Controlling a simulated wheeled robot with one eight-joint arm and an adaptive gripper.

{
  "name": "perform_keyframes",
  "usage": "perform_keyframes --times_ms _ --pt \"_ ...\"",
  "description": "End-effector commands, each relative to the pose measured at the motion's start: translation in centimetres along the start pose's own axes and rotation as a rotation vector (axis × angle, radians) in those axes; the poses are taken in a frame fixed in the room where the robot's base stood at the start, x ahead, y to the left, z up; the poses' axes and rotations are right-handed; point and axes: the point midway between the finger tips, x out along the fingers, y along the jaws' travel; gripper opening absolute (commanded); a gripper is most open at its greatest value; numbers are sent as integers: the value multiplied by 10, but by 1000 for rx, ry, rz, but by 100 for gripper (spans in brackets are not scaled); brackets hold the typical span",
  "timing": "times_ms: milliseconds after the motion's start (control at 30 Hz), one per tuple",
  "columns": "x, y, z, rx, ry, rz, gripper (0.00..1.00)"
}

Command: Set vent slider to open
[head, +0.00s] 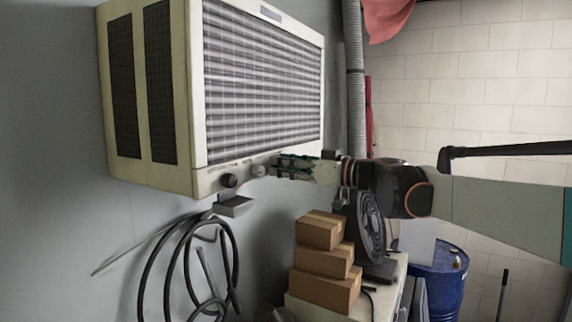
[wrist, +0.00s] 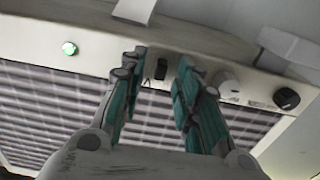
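The vent slider (wrist: 161,69) appears to be the small dark tab on the control strip of the wall-mounted air conditioner (head: 262,85). My gripper (head: 280,164) is at the strip along the unit's lower edge. In the wrist view, my gripper (wrist: 158,66) has its two teal fingers apart, one on each side of the tab, with a gap to each. I cannot tell whether the fingertips touch the strip. In the head view the tab is hidden by my gripper, and its open or closed marking cannot be read.
A dark knob (head: 229,181) and a pale knob (head: 258,170) sit left of my gripper. Stacked boxes (head: 325,262), a black fan-like device (head: 366,228) and a blue barrel (head: 440,280) stand below. Hoses (head: 186,265) hang on the wall.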

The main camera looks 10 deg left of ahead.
Motion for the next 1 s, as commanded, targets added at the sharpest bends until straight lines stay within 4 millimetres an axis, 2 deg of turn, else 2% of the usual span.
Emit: perform_keyframes --times_ms 200,333,567,900,1000 --pt "0 0 0 0 0 0 30" --pt "0 0 0 0 0 0 1" --pt "0 1 0 0 0 0 0" --pt "0 47 0 1 1 2 0" --pt "0 54 0 1 1 2 0"
